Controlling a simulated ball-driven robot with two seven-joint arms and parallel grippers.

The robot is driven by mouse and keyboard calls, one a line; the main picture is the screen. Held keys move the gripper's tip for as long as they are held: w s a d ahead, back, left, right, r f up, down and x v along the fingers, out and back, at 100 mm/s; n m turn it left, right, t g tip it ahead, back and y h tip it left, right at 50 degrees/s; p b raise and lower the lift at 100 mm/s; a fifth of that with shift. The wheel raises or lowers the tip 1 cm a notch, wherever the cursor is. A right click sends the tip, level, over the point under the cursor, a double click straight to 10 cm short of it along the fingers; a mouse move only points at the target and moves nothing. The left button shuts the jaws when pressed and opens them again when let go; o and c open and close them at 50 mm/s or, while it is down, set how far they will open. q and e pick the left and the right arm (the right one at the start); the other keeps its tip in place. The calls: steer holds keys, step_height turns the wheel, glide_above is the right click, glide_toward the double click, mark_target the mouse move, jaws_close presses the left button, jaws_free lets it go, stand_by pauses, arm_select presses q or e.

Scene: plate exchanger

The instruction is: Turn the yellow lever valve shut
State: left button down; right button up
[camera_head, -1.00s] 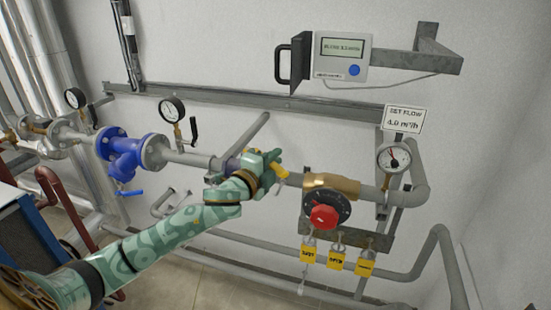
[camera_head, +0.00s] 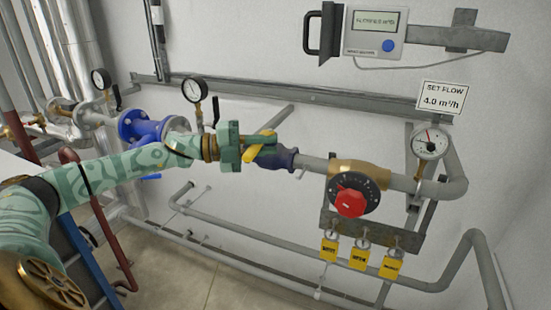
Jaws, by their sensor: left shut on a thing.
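The yellow lever (camera_head: 260,138) shows partly between the green fingers of my left gripper (camera_head: 258,150). The gripper is shut on it, and the fingers and hand hide part of the lever. The visible yellow piece slants across the pipe line, from upper right to lower left. The dark blue valve body (camera_head: 285,159) sits on the grey pipe just right of the gripper. My left arm comes in from the left, in front of the pipe. My right gripper is not in view.
A red knob (camera_head: 351,203) sits on a brass valve to the right, with several yellow tags (camera_head: 361,259) below. A round gauge (camera_head: 431,142) and a "SET FLOW 4.0 m³/h" sign (camera_head: 442,97) are farther right. A flow display box (camera_head: 375,34) hangs above. The blue fitting (camera_head: 141,127) is left.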

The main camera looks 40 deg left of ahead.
arm_select(q)
steer(key=shift+s+a+f+m+g+h+b, duration=0.15)
steer(key=shift+s+a+m+g+h+b, duration=0.15)
steer(key=shift+a+m+g+h+b, duration=0.45)
steer(key=shift+d, duration=0.1)
steer(key=c, duration=1.4)
jaws_free()
steer(key=shift+s+a, duration=0.1)
steer(key=shift+a, duration=0.1)
steer(key=shift+s+a+b, duration=0.2)
steer(key=shift+a+b, duration=0.15)
steer(key=shift+b, duration=0.05)
steer(key=b+v, duration=0.4)
steer(key=v, duration=1.1)
steer(key=shift+s+a+r, duration=0.1)
steer(key=shift+a+r, duration=0.1)
steer(key=shift+a, duration=0.1)
